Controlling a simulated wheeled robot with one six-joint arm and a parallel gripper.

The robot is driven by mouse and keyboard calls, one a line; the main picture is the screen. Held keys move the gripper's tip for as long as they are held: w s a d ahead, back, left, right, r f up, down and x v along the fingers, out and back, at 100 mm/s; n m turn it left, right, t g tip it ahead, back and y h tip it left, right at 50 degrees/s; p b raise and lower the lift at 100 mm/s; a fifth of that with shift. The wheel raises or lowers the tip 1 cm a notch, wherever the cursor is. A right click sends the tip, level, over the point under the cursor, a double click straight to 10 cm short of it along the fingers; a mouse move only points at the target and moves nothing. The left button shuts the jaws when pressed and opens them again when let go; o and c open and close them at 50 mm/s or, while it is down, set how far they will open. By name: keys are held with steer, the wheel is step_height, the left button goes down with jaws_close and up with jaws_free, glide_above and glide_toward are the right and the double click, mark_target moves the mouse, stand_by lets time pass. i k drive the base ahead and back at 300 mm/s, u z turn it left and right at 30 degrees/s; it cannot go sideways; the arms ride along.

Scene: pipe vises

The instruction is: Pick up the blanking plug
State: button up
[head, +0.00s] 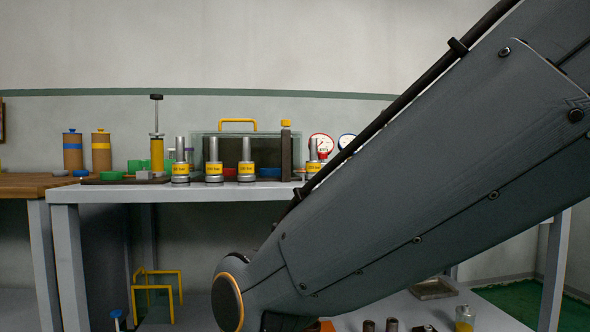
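I cannot make out for certain which thing is the blanking plug. My large grey arm crosses the right half of the head view and hides part of the bench. Its lower end reaches the bottom edge of the picture, and my gripper is out of view there. Several metal cylinders with yellow labels, one of them the middle cylinder (214,172), stand upright on the grey bench (120,194). Small dark cylindrical pieces (391,325) show low down at the bottom edge, beside my arm.
A clear-walled case with a yellow handle (238,122) stands behind the cylinders. Round gauges (321,144) are to its right. A wooden bench (22,184) adjoins at left, with brown canisters (101,152) behind it. A yellow frame (163,273) stands below. A flat tray (432,290) lies low at right.

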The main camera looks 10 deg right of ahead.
mark_target(215, 178)
steer(key=k, duration=0.35)
steer(key=u, duration=1.3)
steer(key=i, duration=1.4)
steer(key=z, duration=0.35)
